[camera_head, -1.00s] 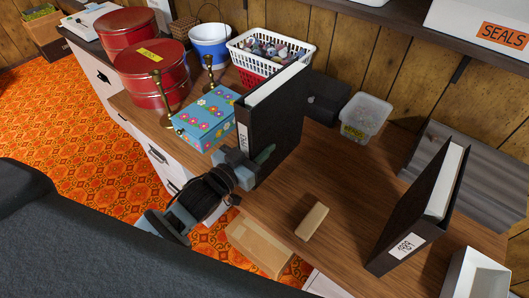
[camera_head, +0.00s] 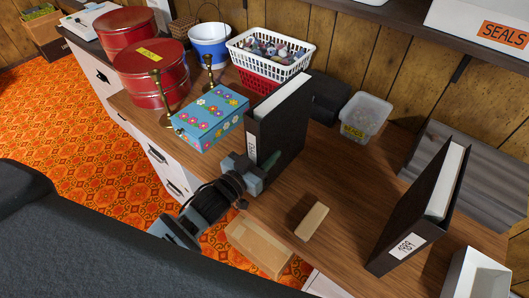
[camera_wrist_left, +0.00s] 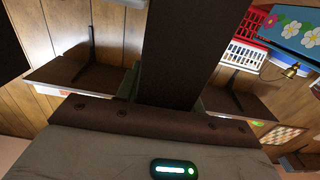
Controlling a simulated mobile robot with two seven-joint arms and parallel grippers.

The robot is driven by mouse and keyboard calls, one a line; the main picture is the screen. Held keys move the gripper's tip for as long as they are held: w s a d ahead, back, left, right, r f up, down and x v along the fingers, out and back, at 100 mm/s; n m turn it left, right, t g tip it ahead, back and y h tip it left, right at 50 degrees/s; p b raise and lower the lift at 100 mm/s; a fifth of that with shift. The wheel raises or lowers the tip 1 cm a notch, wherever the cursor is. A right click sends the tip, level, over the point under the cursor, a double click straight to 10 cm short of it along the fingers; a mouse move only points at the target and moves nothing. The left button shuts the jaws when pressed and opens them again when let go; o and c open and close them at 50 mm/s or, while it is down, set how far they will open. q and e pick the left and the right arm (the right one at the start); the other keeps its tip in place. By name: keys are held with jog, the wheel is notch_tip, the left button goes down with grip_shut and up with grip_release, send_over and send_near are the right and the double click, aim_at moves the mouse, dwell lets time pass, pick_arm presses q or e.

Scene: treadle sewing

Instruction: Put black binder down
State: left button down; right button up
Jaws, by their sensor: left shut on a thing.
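My left gripper (camera_head: 262,172) is shut on the lower part of the spine edge of a black binder (camera_head: 283,125) with a white spine label. The binder is upright over the wooden desk top, right of the flowered blue box. Whether its bottom edge rests on the wood cannot be told. In the left wrist view the binder (camera_wrist_left: 180,50) is a dark upright slab between the fingers. A second black binder (camera_head: 425,205) with a white label stands slightly leaning at the right of the desk. My right gripper is not in view.
The flowered box (camera_head: 211,117) is close left of the held binder. A white basket (camera_head: 268,57), a dark box (camera_head: 330,100) and a clear tub (camera_head: 365,117) stand behind. A small tan block (camera_head: 311,221) lies in front. Bare desk (camera_head: 345,185) lies between the two binders.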

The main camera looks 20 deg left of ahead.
pick_arm(q)
jog(key=c, duration=0.9)
grip_release()
jog(key=shift+f, duration=0.1)
jog(key=shift+s+r, duration=0.15)
jog(key=shift+r, duration=0.05)
jog(key=v, duration=1.2)
jog(key=shift+b, duration=0.4)
jog(key=s+f+g+y, duration=0.1)
jog(key=s+f+g, duration=0.2)
jog(key=s+f, duration=0.4)
jog(key=s+f+n+g+y, duration=0.1)
jog(key=s+f+g, duration=0.2)
jog(key=s+f, duration=0.5)
jog(key=s+f+n+g+y, duration=0.1)
jog(key=s+f+g+y, duration=0.1)
jog(key=s+f, duration=0.6)
jog(key=shift+s+a+g, duration=0.1)
jog(key=shift+s+g, duration=0.6)
jog(key=shift+s, duration=0.65)
